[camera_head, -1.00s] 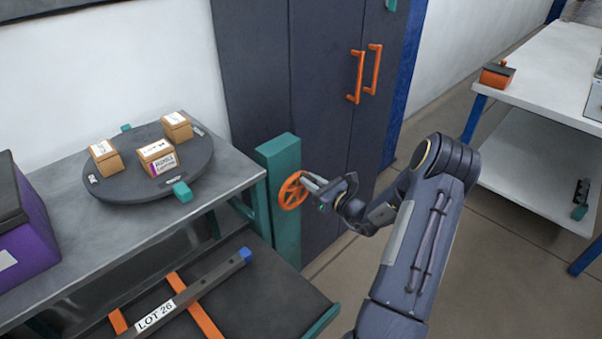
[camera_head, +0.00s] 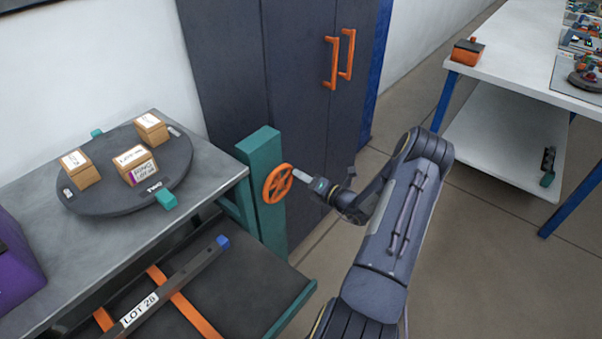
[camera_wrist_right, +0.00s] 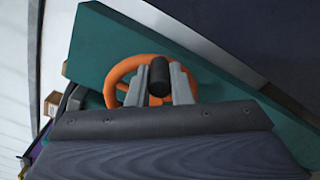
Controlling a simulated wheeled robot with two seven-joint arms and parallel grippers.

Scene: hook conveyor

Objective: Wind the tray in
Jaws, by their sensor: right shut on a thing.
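The orange handwheel (camera_head: 277,183) is on the side of a teal post (camera_head: 262,150) at the table's corner. My right gripper (camera_head: 300,176) is at the wheel's right side. In the right wrist view its fingers (camera_wrist_right: 159,85) are shut on the wheel's black knob (camera_wrist_right: 159,76), at the rim's upper edge in that picture. The dark tray (camera_head: 245,290) with a teal front edge (camera_head: 290,308) sticks out low beneath the table. A bar labelled LOT 26 (camera_head: 185,279) lies on it across orange strips. My left gripper is not in view.
A round dark turntable (camera_head: 110,190) with three small boxes stands on the grey table (camera_head: 60,255). A purple bin (camera_head: 15,265) is at the left edge. A dark cabinet (camera_head: 290,70) is behind the post. A white table (camera_head: 520,70) stands at right, with bare floor between.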

